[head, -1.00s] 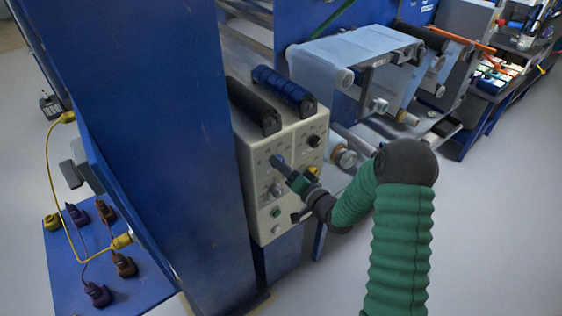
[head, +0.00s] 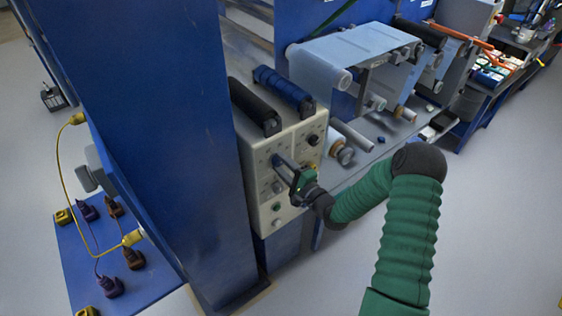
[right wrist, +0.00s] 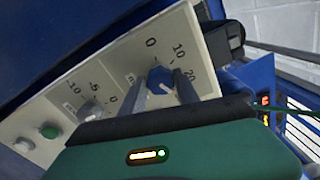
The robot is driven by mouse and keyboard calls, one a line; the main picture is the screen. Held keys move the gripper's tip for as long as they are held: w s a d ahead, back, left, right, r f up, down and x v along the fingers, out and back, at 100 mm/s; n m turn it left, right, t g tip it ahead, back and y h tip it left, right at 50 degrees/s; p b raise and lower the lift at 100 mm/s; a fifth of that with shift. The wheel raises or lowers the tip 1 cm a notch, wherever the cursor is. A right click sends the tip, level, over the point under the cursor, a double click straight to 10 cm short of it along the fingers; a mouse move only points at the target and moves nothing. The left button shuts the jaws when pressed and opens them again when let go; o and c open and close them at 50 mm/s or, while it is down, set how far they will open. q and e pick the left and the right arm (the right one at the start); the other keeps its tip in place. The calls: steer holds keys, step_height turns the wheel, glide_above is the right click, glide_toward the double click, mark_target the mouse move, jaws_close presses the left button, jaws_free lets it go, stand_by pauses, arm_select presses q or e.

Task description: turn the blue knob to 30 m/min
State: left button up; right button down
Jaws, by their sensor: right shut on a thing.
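The blue knob (right wrist: 160,80) sits on the beige control panel (head: 258,205). It is between the two dark fingers of my right gripper (right wrist: 170,84), which is shut on it. Scale marks 0, 10 and 20 show beside the knob in the right wrist view; 30 is not readable there. The exact direction of the knob's pointer is hard to tell. In the head view, my right gripper (head: 284,165) reaches the panel's front face from the right, and its fingers mostly hide the knob. My left gripper is not in view.
A grey knob (right wrist: 92,110) with a -10, -5, 0 scale is beside the blue one. A green button (right wrist: 50,130) is farther left. A black roller (head: 254,105) and a blue roller (head: 284,88) lie on the panel's top. A blue column (head: 150,150) stands close on the left.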

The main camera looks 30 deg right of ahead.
steer(key=shift+s+d+f+m+p, duration=0.1)
steer(key=shift+f+m+p, duration=0.15)
steer(key=shift+m, duration=0.65)
steer(key=c, duration=1)
jaws_free()
steer(key=shift+c, duration=0.2)
steer(key=shift+o, duration=0.7)
steer(key=shift+d, duration=0.2)
steer(key=s+d+b, duration=0.1)
steer(key=s+b, duration=0.1)
steer(key=s, duration=1.4)
steer(key=shift+s+d, duration=0.15)
steer(key=shift+s, duration=0.2)
